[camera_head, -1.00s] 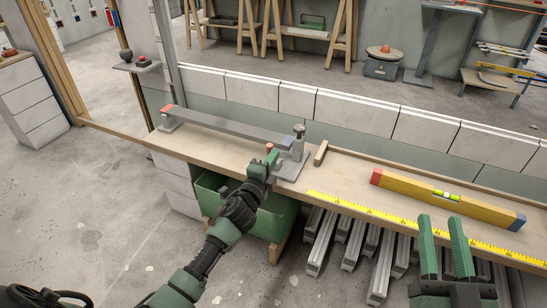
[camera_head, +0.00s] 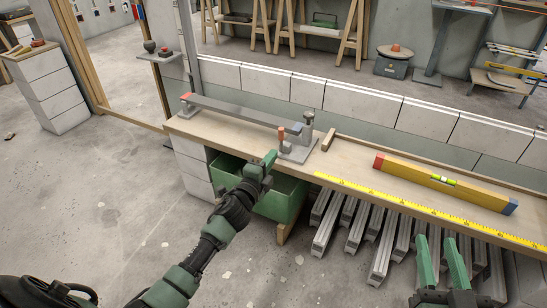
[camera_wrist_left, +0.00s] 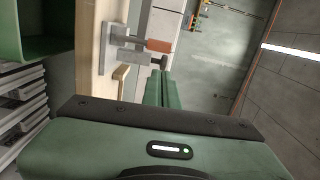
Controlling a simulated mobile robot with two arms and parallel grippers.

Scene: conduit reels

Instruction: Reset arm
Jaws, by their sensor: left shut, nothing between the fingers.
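My left gripper (camera_head: 268,160) is shut and empty at the front edge of the wooden bench (camera_head: 350,166), just in front of the grey clamp stand (camera_head: 299,150). The stand has an upright post and an orange-tipped handle (camera_head: 281,133). In the left wrist view the shut green fingers (camera_wrist_left: 164,88) point toward the stand, with the orange handle (camera_wrist_left: 159,45) past their tips. A gap shows between fingertips and handle in the head view. A long grey bar (camera_head: 235,112) runs from the stand to a red-tipped block at left. My right gripper (camera_head: 442,262) is open and empty at lower right.
A yellow level (camera_head: 440,180) and a yellow tape strip (camera_head: 420,208) lie on the bench, with a small wooden block (camera_head: 328,140) beside the stand. A green bin (camera_head: 280,196) and several grey channels (camera_head: 385,252) sit below. Floor at left is open.

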